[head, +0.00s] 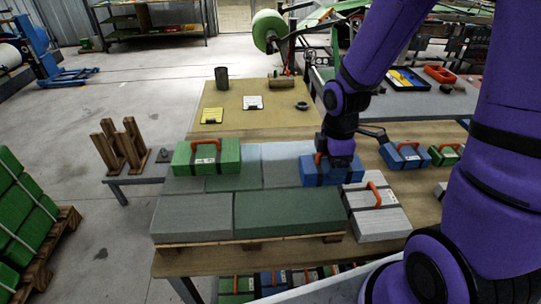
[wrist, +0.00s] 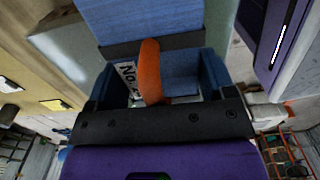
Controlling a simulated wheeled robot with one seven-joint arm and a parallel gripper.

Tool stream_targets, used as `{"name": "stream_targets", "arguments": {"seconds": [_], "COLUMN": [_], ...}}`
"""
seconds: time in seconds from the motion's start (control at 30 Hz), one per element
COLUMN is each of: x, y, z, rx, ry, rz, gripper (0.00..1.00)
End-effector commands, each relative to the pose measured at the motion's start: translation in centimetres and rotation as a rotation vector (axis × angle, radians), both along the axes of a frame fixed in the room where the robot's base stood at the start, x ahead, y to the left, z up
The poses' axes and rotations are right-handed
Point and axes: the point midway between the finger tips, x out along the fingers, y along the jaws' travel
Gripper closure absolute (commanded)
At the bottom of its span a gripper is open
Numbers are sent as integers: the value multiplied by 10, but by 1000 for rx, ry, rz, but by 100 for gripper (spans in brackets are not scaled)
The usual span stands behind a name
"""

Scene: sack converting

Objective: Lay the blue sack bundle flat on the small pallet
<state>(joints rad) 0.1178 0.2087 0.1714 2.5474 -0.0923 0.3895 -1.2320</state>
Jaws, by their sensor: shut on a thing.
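The blue sack bundle (head: 312,179) has a dark strap, a white label and an orange handle (wrist: 150,65). My gripper (head: 322,158) is shut on that handle from above. In the wrist view the blue bundle (wrist: 150,28) shows just beyond my fingers. The small pallet (head: 250,240) shows as a wooden edge under grey and dark green blocks. The held bundle is over the back right part of this layer and looks about level. I cannot tell whether it touches the surface beneath. A green bundle (head: 226,156) with an orange handle lies at the back left of the layer.
A grey bundle (head: 380,222) with an orange handle stands close at the right of the pallet. Another blue bundle (head: 404,160) and a green bundle (head: 446,155) are farther right. Wooden uprights (head: 117,150) stand left. The tan board (head: 245,117) behind holds a dark cup (head: 221,78) and cards.

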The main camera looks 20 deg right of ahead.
Motion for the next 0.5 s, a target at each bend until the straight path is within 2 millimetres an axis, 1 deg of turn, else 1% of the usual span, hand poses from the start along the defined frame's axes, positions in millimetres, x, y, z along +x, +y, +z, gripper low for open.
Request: {"name": "stream_targets", "arguments": {"seconds": [0.07, 0.17, 0.5], "x": [3, 16, 89], "y": [2, 7, 34], "z": [0, -2, -10], "rx": [0, 0, 0], "ry": [0, -1, 0], "rz": [8, 11, 10], "gripper": [50, 50, 50]}}
